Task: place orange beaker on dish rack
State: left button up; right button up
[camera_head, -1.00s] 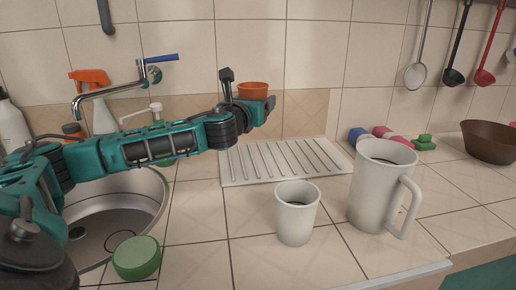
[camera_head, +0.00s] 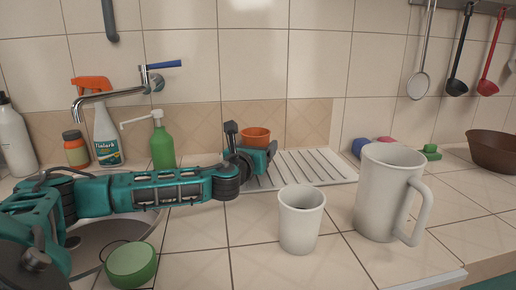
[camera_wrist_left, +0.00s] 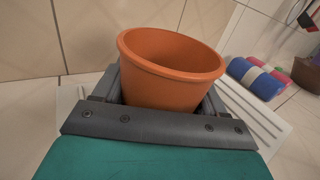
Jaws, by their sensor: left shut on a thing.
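The orange beaker (camera_head: 256,136) is upright between the fingers of my left gripper (camera_head: 252,150), low over the left part of the dish rack. The left wrist view shows the beaker (camera_wrist_left: 170,68) with its open rim up and my left gripper (camera_wrist_left: 158,100) shut on it. The dish rack (camera_head: 318,168) is a flat white ribbed tray by the back wall. My gripper and arm hide its left end. I cannot tell whether the beaker's base touches the rack. My right gripper is not in view.
A white cup (camera_head: 300,220) and a white pitcher (camera_head: 385,195) stand in front of the rack. A green soap bottle (camera_head: 162,145) and spray bottle (camera_head: 106,135) stand behind my arm. A green round item (camera_head: 131,264) is near the sink. A brown bowl (camera_head: 494,152) is far right.

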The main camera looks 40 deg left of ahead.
pick_arm(q)
jog(key=shift+f, duration=0.15)
jog(key=o, duration=1.1)
jog(key=shift+r, duration=0.25)
jog(key=shift+s+d+f, duration=0.1)
jog(key=shift+s+d, duration=0.05)
jog(key=shift+s, duration=0.15)
jog(key=v, duration=1.1)
jog(key=shift+s+d, duration=0.15)
jog(key=shift+p, duration=0.3)
